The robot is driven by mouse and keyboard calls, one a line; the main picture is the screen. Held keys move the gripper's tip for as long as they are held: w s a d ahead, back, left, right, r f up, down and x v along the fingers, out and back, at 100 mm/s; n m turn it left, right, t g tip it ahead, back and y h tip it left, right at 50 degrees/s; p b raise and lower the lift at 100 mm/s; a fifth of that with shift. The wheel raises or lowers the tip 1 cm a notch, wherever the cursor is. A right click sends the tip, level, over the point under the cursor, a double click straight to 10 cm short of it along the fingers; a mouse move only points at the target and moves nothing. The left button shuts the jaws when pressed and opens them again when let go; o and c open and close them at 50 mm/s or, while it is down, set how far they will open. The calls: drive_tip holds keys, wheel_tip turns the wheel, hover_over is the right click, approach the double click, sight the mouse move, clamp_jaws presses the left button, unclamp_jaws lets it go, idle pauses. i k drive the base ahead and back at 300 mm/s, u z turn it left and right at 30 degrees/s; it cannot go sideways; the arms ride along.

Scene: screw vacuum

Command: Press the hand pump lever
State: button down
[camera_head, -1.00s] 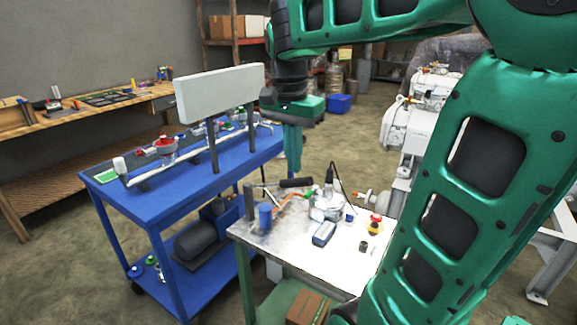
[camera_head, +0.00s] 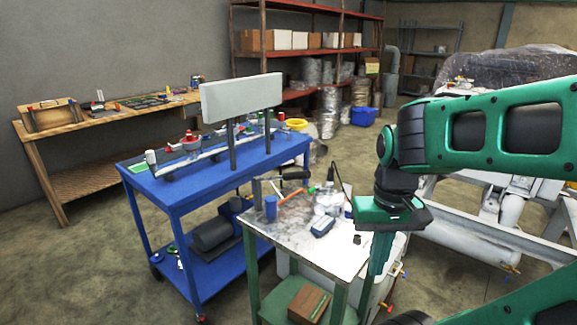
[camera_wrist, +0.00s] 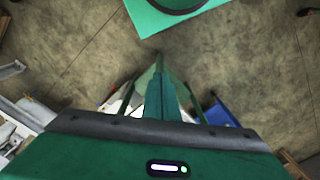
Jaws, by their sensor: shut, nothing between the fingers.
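The small metal-topped table (camera_head: 318,248) holds a blue cylinder (camera_head: 270,207) beside a dark upright post (camera_head: 257,192). A black bar-like handle (camera_head: 294,176) sticks out above them near the back edge; it may be the hand pump lever, but it is too small to be sure. My gripper (camera_head: 378,268) points down at the right side of the table, apart from the handle. Its fingers are together and hold nothing. In the wrist view the closed fingers (camera_wrist: 158,62) are over bare floor, and the handle cannot be made out.
A blue cart (camera_head: 205,168) with a white panel (camera_head: 242,97) stands left of the table. A blue handheld device (camera_head: 323,226) and a black-corded tool lie on the tabletop. White machinery (camera_head: 510,205) stands at the right. Concrete floor is open at front left.

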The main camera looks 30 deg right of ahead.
sight(293, 176)
drive_tip(key=k, duration=1)
drive_tip(key=u, duration=0.85)
drive_tip(key=i, duration=1.75)
drive_tip(key=z, duration=1.45)
